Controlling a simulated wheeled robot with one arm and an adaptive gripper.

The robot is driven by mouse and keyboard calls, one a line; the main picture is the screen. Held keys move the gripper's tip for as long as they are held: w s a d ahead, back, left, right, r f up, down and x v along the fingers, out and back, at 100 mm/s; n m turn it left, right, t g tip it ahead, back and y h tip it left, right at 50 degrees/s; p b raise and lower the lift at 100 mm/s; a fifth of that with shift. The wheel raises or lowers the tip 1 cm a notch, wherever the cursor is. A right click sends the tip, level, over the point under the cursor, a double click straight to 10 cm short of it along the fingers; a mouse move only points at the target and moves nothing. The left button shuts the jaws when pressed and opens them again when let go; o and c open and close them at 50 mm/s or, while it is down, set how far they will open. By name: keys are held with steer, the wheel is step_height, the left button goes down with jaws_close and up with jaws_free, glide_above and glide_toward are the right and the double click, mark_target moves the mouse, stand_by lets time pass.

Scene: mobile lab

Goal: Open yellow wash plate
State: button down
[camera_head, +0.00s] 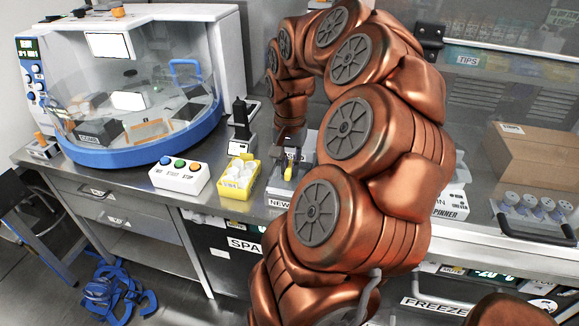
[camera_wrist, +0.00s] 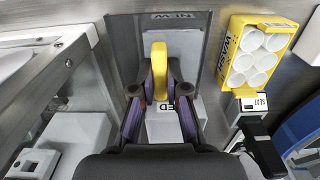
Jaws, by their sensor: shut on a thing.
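A yellow box marked WASH (camera_wrist: 227,55) holds several white round cups in the wrist view. It also stands on the bench, left of my gripper, in the head view (camera_head: 236,190). My gripper (camera_wrist: 160,88) is over the grey tray marked NEW (camera_wrist: 205,45), apart from the box. Its fingers are shut on a narrow yellow piece (camera_wrist: 158,68), which stands up between the fingertips. The piece shows small in the head view (camera_head: 288,173). Its lower end and whether it touches the tray are hard to tell.
A white button box (camera_head: 179,176) and a large machine with a clear cover (camera_head: 135,90) are to the left. A black-topped device (camera_head: 240,125) stands behind the yellow box. A cardboard box (camera_head: 540,165) and glass pane are to the right.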

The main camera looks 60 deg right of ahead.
mark_target(290, 166)
steer(key=shift+r, duration=1.7)
